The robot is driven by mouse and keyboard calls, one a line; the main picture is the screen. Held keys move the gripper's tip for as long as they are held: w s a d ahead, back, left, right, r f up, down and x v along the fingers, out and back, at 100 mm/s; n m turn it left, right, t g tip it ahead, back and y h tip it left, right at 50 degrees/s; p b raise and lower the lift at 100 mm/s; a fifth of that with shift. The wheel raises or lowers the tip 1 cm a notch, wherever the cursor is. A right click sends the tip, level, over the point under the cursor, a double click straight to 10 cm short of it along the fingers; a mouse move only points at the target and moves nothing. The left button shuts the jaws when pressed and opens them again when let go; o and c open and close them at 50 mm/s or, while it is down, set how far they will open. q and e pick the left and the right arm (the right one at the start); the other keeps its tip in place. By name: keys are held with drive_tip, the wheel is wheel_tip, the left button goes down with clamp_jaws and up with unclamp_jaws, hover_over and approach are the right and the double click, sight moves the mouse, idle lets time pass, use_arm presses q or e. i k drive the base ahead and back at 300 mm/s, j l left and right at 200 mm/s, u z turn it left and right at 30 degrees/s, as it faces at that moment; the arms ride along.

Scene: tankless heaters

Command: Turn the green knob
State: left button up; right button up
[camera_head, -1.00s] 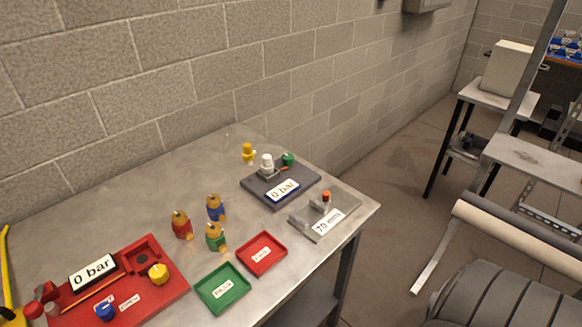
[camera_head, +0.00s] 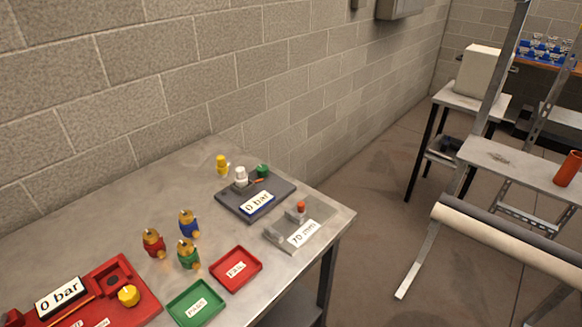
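A green knob (camera_head: 263,170) sits at the back of a dark grey panel (camera_head: 277,194) on the metal table. The panel also carries a white fitting (camera_head: 241,176), a small orange-red lever (camera_head: 258,181) and a display (camera_head: 257,204) reading "0 bar". A yellow fitting (camera_head: 222,164) stands beside the panel at its back left. Neither of my grippers shows in the head view.
On the table (camera_head: 150,193) are a red panel (camera_head: 141,303) with a yellow knob, several brass fittings (camera_head: 188,224), a green tray (camera_head: 196,303), a red tray (camera_head: 236,268) and a grey "70 mm" gauge plate (camera_head: 271,235).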

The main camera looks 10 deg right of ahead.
sight(262, 170)
drive_tip(key=i+l+u, duration=0.1)
drive_tip(key=l, duration=0.25)
drive_tip(key=i+l+u, duration=0.1)
drive_tip(key=i+l, duration=0.15)
drive_tip(key=i+l+u, duration=0.15)
drive_tip(key=l, duration=0.35)
drive_tip(key=i+l+u, duration=0.1)
drive_tip(key=l, duration=0.25)
drive_tip(key=i+l+u, duration=0.1)
drive_tip(key=l, duration=0.3)
